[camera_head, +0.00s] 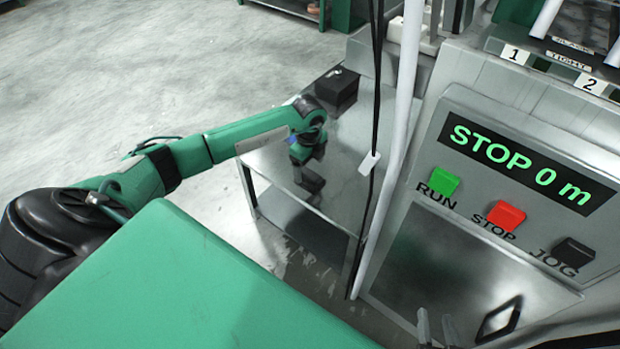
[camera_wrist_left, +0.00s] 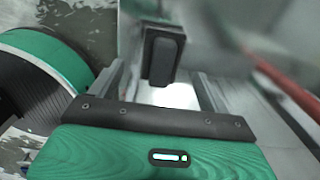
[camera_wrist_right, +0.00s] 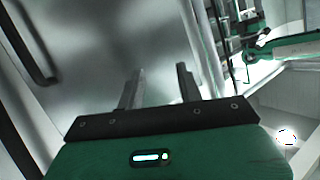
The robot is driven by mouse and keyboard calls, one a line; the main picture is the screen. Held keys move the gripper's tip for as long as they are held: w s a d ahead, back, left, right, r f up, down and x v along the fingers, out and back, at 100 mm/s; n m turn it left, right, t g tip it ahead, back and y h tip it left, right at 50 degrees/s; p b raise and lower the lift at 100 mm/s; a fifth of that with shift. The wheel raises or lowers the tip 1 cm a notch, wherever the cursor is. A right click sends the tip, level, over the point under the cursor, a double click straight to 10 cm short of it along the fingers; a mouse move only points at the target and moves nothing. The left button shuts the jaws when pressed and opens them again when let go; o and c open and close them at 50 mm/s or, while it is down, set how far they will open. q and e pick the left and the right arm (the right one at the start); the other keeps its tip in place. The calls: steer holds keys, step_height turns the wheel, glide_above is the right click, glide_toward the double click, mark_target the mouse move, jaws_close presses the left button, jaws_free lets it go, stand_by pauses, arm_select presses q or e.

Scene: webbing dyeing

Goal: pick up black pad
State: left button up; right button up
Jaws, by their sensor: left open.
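A black block-like pad (camera_head: 337,87) sits at the far end of the grey metal table in the head view. In the left wrist view a dark rounded block (camera_wrist_left: 164,55) stands ahead, between the lines of the fingers; I cannot tell for sure that it is the same thing. My left gripper (camera_head: 310,180) points down over the table, nearer than the pad in the head view. Its fingers (camera_wrist_left: 160,80) are apart, with nothing gripped. My right gripper (camera_head: 436,326) is at the lower edge by the machine front, its fingers (camera_wrist_right: 160,78) apart and empty.
The metal table (camera_head: 270,165) stands beside the machine. A white pole (camera_head: 403,110) and a hanging black cable (camera_head: 376,110) rise between table and machine panel. The panel has a green RUN button (camera_head: 443,182), a red STOP button (camera_head: 506,216) and a black JOG button (camera_head: 573,252). Open floor lies left.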

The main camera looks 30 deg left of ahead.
mark_target(310, 173)
arm_select(q)
step_height(310, 173, down, 4)
steer(key=shift+w+d+r+b, duration=0.1)
steer(key=shift+r+b, duration=0.15)
steer(key=shift+b, duration=0.15)
steer(key=shift+f, duration=0.3)
steer(key=c, duration=1.1)
arm_select(e)
steer(key=w+r+t, duration=0.2)
steer(key=r, duration=0.1)
steer(key=shift+d+r+t, duration=0.15)
steer(key=shift+t, duration=0.15)
arm_select(q)
steer(key=shift+r, duration=0.1)
